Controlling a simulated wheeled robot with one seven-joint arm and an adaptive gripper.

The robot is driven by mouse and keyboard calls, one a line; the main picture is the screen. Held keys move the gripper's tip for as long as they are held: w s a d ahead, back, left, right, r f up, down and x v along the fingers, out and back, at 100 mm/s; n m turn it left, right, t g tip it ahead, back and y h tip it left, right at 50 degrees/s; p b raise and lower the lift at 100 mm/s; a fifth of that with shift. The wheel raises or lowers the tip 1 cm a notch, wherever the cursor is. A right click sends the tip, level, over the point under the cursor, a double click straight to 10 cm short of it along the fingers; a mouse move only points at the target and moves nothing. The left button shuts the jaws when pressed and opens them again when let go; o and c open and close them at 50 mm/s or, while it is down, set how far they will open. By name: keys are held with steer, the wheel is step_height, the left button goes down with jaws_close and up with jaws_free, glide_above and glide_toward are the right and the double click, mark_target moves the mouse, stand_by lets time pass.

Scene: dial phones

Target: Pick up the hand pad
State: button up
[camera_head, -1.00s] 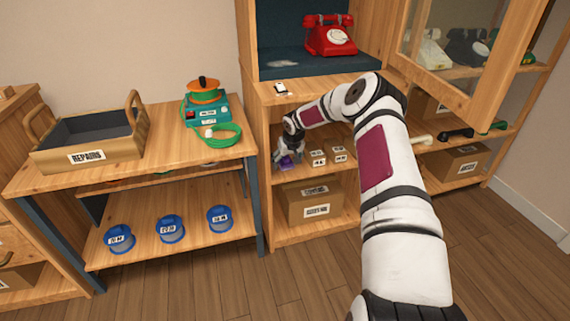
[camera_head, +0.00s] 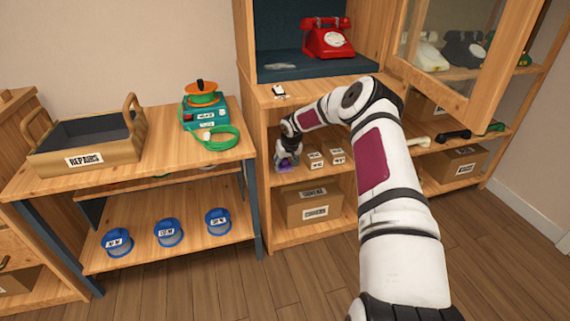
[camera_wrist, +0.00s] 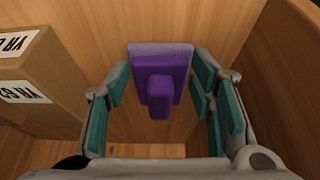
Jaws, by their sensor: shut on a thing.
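The hand pad is a purple block with a raised grip and a paler base (camera_wrist: 160,85); it shows in the middle of the wrist view, between the teal finger pads. My gripper (camera_wrist: 160,100) is shut on it, with a finger at each side. In the head view my gripper (camera_head: 287,160) is inside the middle shelf of the wooden cabinet, at its left side. A bit of purple shows at its fingertips there. Whether the pad touches the shelf board is not clear.
Small labelled boxes (camera_head: 325,157) stand on the same shelf just right of my gripper; one box (camera_wrist: 40,85) is close in the wrist view. The cabinet's side wall is close on the left. A red phone (camera_head: 327,38) stands above. A repairs tray (camera_head: 88,150) sits on the left bench.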

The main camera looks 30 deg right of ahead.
steer(key=shift+r, duration=0.35)
steer(key=s+a+p, duration=0.1)
steer(key=s+a, duration=0.1)
steer(key=s, duration=0.6)
steer(key=s+a+p, duration=0.1)
steer(key=s+a, duration=0.1)
steer(key=s, duration=0.7)
steer(key=shift+s+a+f+p, duration=0.2)
steer(key=shift+a+p, duration=0.1)
steer(key=shift+a, duration=0.1)
